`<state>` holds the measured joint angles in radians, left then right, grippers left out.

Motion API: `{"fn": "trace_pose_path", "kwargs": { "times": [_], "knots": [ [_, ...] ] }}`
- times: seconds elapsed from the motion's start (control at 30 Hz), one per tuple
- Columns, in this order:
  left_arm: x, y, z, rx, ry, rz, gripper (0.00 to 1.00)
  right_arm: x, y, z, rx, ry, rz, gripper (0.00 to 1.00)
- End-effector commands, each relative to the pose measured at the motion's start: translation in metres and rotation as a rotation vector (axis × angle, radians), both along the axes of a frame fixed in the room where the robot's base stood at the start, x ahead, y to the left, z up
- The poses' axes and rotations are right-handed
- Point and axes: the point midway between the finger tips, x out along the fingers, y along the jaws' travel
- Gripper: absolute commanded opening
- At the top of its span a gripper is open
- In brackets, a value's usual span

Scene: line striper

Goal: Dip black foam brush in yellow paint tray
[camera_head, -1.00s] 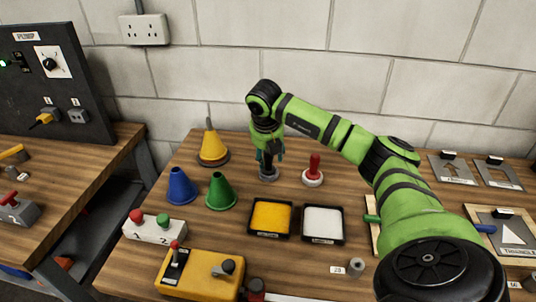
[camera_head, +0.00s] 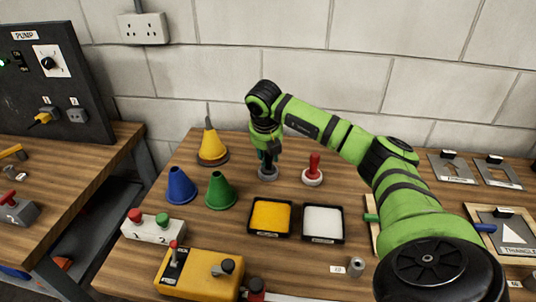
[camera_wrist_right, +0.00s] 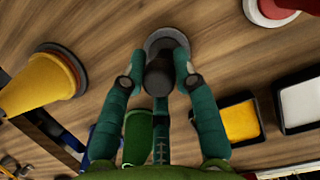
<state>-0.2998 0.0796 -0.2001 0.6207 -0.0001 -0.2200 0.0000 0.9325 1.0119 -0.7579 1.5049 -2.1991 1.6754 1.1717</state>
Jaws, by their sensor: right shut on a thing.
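My right gripper (camera_head: 268,163) points down at the back of the table. In the right wrist view its green fingers (camera_wrist_right: 159,72) are shut on the black foam brush (camera_wrist_right: 159,80). The brush stands upright over a round grey base (camera_head: 268,174), which also shows in the wrist view (camera_wrist_right: 167,38). The brush's lower end is hidden in the head view. The yellow paint tray (camera_head: 270,216), black-rimmed with yellow paint inside, lies in front of the gripper and apart from it. My left gripper is out of view.
A white paint tray (camera_head: 323,224) sits right of the yellow one. A red-handled stamp (camera_head: 314,170) stands right of the gripper. Green (camera_head: 220,191), blue (camera_head: 181,186) and yellow (camera_head: 212,146) cones stand to the left. A yellow control box (camera_head: 200,272) is in front.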

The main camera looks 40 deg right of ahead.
Motion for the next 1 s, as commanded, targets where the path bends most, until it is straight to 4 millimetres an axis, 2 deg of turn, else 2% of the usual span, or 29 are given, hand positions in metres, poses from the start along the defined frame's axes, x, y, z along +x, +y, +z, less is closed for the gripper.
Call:
{"fn": "trace_pose_path", "kwargs": {
  "times": [0.6,0.93,1.0],
  "knots": [
    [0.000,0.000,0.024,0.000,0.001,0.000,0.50,0.000,0.000,0.034,0.000,0.000,0.000,0.03],
    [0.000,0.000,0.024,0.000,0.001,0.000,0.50,0.000,0.000,0.035,0.000,0.001,0.003,0.03],
    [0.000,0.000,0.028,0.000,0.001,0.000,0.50,-0.001,0.005,0.037,-0.001,0.003,0.031,0.03]
  ]
}}
